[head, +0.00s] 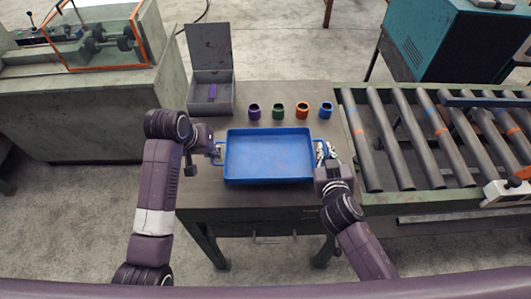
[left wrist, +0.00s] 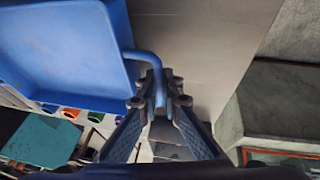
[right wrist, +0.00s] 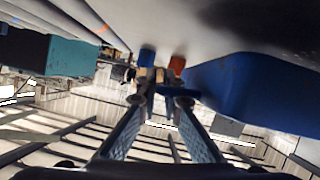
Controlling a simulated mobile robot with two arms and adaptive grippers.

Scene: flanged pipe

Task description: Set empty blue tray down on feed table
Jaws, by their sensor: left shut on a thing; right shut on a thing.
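The empty blue tray (head: 268,157) is level over the front part of the feed table (head: 190,193). Whether it touches the tabletop cannot be told. My left gripper (head: 217,150) is shut on the tray's left handle, and the left wrist view shows the fingers (left wrist: 159,88) closed around the blue bar. My right gripper (head: 324,155) is at the tray's right handle and shut on it. In the right wrist view its fingers (right wrist: 155,90) are close together beside the tray wall (right wrist: 245,95), with the handle mostly hidden.
Purple (head: 254,111), green (head: 278,111), orange (head: 302,111) and blue (head: 326,109) ring-like parts stand in a row behind the tray. An open grey box (head: 211,92) is at the back left. A roller conveyor (head: 430,130) adjoins the table on the right.

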